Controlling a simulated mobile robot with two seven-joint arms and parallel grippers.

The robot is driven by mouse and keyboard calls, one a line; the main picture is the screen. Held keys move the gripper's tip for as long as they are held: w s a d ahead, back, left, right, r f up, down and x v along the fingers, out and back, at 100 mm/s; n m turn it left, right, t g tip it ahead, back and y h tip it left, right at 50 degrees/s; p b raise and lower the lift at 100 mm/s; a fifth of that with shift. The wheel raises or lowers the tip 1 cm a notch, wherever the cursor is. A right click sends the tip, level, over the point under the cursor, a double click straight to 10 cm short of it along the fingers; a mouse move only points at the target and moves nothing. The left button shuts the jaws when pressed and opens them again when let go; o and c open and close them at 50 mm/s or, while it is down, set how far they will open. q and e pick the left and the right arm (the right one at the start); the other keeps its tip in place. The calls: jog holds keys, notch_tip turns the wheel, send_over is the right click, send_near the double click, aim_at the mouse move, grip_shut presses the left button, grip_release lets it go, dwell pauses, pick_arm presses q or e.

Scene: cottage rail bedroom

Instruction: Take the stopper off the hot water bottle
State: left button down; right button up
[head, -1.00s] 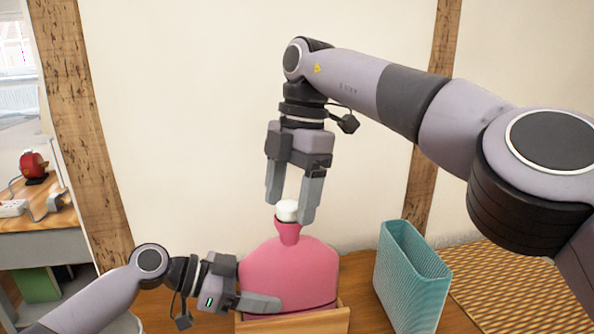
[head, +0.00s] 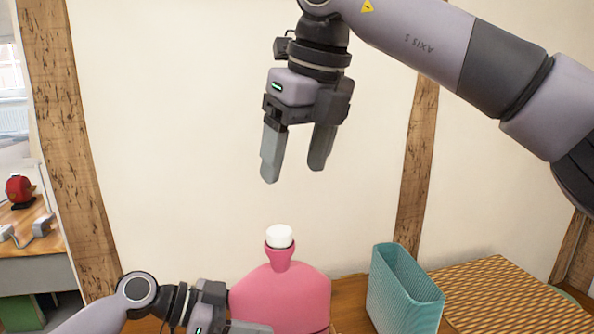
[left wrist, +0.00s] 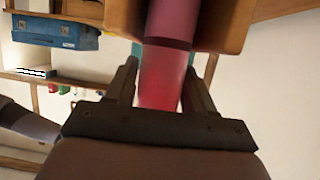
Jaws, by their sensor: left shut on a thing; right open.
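The pink hot water bottle (head: 282,295) stands upright, its lower part cut off by the head view's bottom edge. Its white stopper (head: 280,236) sits at the top of the neck. My right gripper (head: 293,172) is open and empty, a clear gap above the stopper. My left gripper (head: 250,327) is shut on the bottle's body from the left, low in the head view. In the left wrist view, its fingers (left wrist: 164,75) lie on either side of the pink bottle (left wrist: 163,75); the stopper does not show there.
A teal ribbed bin (head: 402,295) stands right of the bottle, beside a woven patterned surface (head: 510,295). A plain wall with timber posts (head: 70,150) is behind. A desk with a red object (head: 20,190) is at far left. Room above the bottle is free.

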aim_at(280, 229)
jog(key=x, duration=1.1)
jog(key=shift+w+f, duration=0.1)
jog(key=shift+f, duration=0.25)
jog(key=c, duration=1.3)
jog(key=n, duration=0.4)
jog(key=shift+w+n+g+y, duration=0.1)
jog(key=shift+n+g+y, duration=0.2)
jog(key=shift+g+y, duration=0.1)
jog(key=n+g, duration=0.1)
jog(key=n, duration=0.2)
jog(key=shift+w+n, duration=0.1)
jog(key=shift+n, duration=0.3)
jog(key=n, duration=0.2)
jog(key=n+g, duration=0.1)
jog(key=n, duration=0.1)
jog(key=shift+w+n+g, duration=0.1)
jog(key=shift+n+g, duration=0.2)
jog(key=shift+n, duration=0.1)
jog(key=n, duration=0.3)
jog(key=shift+n+g, duration=0.4)
